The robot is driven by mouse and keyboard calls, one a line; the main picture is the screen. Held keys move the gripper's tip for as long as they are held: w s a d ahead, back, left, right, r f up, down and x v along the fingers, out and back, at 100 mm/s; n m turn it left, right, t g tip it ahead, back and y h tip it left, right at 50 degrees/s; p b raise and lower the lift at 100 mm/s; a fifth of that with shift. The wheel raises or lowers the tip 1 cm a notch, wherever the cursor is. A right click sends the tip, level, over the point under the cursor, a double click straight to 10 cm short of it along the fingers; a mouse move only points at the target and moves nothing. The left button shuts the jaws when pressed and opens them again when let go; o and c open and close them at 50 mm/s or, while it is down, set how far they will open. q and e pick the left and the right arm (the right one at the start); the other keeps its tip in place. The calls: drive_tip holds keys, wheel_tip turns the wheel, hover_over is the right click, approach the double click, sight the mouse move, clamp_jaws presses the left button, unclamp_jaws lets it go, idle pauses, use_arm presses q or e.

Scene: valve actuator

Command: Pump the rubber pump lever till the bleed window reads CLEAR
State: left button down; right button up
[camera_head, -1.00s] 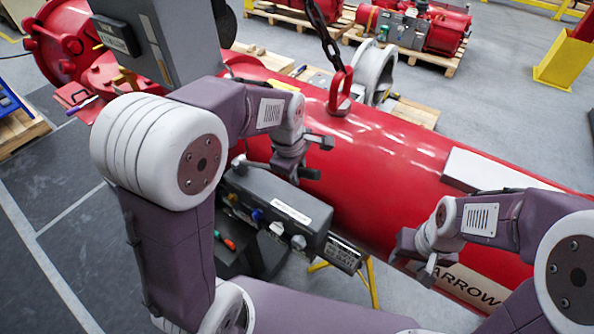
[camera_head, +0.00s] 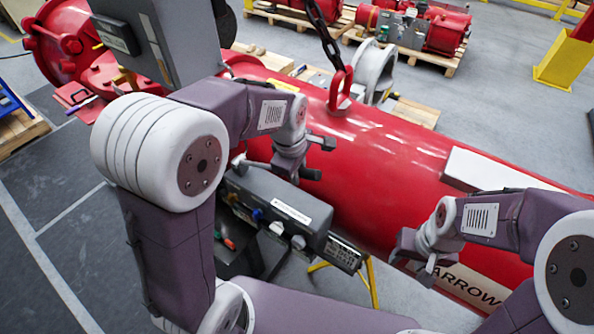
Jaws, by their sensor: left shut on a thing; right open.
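My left gripper (camera_head: 314,159) is above the grey control box (camera_head: 262,197), beside the red cylinder. It is shut on what looks like the pump lever (camera_head: 256,164), a thin pale rod that runs in from the left; the gripped end is mostly hidden by the fingers. The box has a white label and several knobs along its front. A dark panel (camera_head: 344,254) with small pale print is at its right end; I cannot read it or tell whether it is the bleed window. My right gripper (camera_head: 427,267) is open and empty in front of the cylinder.
The large red cylinder (camera_head: 390,165) fills the area behind both grippers. A chain (camera_head: 322,35) hangs to its red lifting lug (camera_head: 341,92). A grey cabinet (camera_head: 165,40) stands at the upper left. Pallets with red actuators are at the back.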

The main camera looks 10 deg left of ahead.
use_arm(q)
drive_tip(key=shift+y, duration=0.6)
drive_tip(key=f+b, duration=0.1)
drive_tip(key=d+f+b, duration=0.1)
drive_tip(key=f, duration=0.1)
drive_tip(key=f+b, duration=0.1)
drive_tip(key=b, duration=0.1)
drive_tip(key=shift+s+d+f, duration=0.15)
drive_tip(key=shift+s+f, duration=0.1)
drive_tip(key=shift+f, duration=0.15)
drive_tip(key=f+b, duration=0.1)
drive_tip(key=b, duration=0.1)
drive_tip(key=f+y+b, duration=0.1)
drive_tip(key=b, duration=0.1)
drive_tip(key=f+t+y+b, duration=0.1)
drive_tip(key=f+b, duration=0.1)
drive_tip(key=b, duration=0.1)
drive_tip(key=shift+s+d+m, duration=0.1)
drive_tip(key=shift+d+m, duration=0.2)
drive_tip(key=shift+d, duration=0.05)
drive_tip(key=shift+r+y, duration=0.2)
drive_tip(key=shift+y, duration=0.1)
drive_tip(key=c, duration=1.2)
unclamp_jaws()
drive_tip(key=shift+a, duration=0.1)
drive_tip(key=v, duration=0.9)
